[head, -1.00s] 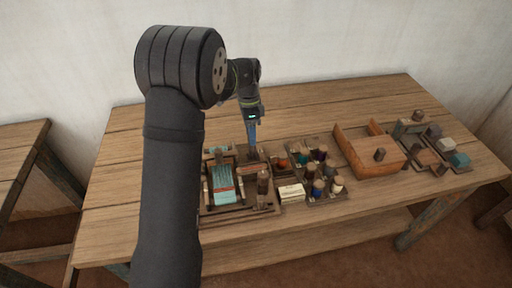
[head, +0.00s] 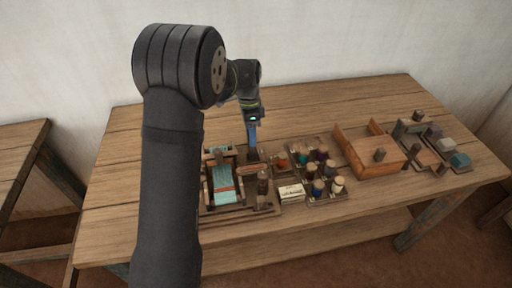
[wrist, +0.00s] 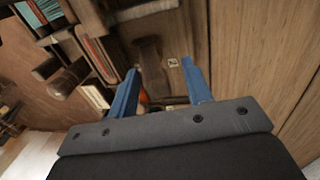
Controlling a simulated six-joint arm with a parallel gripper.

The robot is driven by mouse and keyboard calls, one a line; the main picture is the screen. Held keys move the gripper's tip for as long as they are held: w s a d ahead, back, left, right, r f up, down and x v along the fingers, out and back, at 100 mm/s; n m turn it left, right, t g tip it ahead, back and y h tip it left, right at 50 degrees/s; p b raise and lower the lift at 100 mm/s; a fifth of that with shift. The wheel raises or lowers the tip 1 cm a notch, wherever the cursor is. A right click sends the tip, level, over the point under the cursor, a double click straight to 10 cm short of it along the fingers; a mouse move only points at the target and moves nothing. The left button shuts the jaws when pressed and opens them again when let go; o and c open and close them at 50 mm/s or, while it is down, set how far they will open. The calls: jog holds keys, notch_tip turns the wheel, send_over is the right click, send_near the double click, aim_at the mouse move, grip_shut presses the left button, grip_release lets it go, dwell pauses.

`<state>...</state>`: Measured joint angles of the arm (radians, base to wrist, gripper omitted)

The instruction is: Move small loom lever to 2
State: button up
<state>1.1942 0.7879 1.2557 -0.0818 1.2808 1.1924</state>
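The small loom (head: 238,207) stands on the table in the head view, with a teal and red cloth (head: 224,186) in its wooden frame. My gripper (head: 252,147) points down at the loom's back right side. In the wrist view my gripper (wrist: 160,67) shows two blue fingers apart. A dark wooden lever-like piece (wrist: 149,62) lies beyond and between the fingertips; I cannot tell whether they touch it. A small pale tag with a dark mark (wrist: 173,62) is beside it, too small to read surely. The loom's cloth (wrist: 99,58) is at upper left.
A tray with several thread spools (head: 328,196) and a pale labelled block (head: 291,192) stand just right of the loom. An orange-brown wooden box (head: 376,165) and a tray of blocks (head: 460,160) are farther right. The table's back (head: 300,100) is clear.

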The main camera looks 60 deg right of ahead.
jog(key=shift+r, duration=3.25)
jog(key=shift+f, duration=0.1)
notch_tip(320, 180, down, 6)
jog(key=shift+f, duration=0.1)
jog(key=shift+d+f, duration=0.1)
jog(key=shift+w+d, duration=0.1)
jog(key=shift+w, duration=0.1)
